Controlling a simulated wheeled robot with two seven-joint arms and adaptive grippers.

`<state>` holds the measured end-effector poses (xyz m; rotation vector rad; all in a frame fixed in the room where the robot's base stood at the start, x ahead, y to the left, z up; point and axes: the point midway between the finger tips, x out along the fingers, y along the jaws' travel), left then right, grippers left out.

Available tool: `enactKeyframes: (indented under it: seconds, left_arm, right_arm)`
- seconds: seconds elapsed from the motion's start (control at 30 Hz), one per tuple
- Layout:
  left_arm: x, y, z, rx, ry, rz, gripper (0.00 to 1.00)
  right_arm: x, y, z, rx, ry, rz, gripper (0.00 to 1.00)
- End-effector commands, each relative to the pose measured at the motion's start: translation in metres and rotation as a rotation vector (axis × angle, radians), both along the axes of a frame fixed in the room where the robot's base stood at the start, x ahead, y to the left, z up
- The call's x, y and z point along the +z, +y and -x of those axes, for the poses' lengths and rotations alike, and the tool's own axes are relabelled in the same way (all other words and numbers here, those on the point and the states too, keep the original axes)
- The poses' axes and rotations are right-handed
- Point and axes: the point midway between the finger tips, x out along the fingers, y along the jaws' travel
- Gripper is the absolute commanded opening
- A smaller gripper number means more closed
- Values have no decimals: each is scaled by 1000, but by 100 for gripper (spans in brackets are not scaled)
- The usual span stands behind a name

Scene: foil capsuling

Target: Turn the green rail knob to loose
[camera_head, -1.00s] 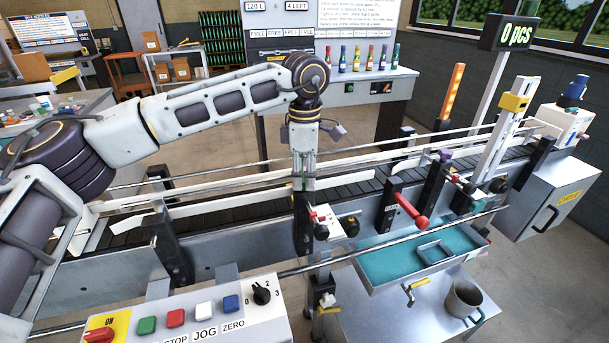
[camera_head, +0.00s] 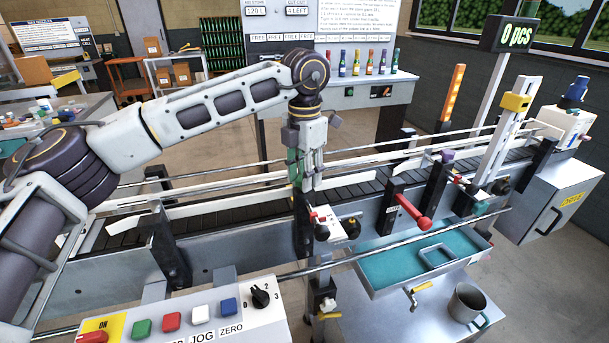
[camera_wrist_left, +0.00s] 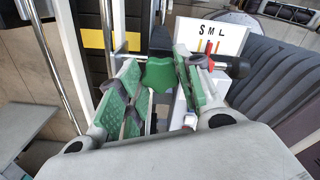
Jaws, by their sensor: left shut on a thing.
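The green rail knob (camera_wrist_left: 160,75) shows in the left wrist view, between the two green-padded fingers of my left gripper (camera_wrist_left: 162,92). The gripper is shut on the knob, with a finger at each side of it. In the head view my left gripper (camera_head: 308,183) points down at the near rail of the conveyor, above a dark bracket (camera_head: 302,225). The knob cannot be made out there, hidden by the fingers. My right gripper is not in view.
A white plate marked S M L (camera_wrist_left: 222,38) with coloured lines stands beside the knob. The conveyor (camera_head: 215,216) and its rails run under my arm. A red-handled lever (camera_head: 413,212) is to the right. The control box (camera_head: 190,322) is in front.

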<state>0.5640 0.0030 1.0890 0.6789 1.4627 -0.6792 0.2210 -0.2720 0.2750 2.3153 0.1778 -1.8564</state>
Motion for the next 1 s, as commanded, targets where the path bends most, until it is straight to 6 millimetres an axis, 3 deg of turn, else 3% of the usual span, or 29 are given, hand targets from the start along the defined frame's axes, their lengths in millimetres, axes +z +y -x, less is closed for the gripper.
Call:
enactKeyframes:
  seconds: [0.6,1.0]
  left_arm:
    - [1,1,-1,433,-3,2,12]
    - [2,1,-1,528,-3,2,12]
  right_arm:
    - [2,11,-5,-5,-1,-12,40]
    - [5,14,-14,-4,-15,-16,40]
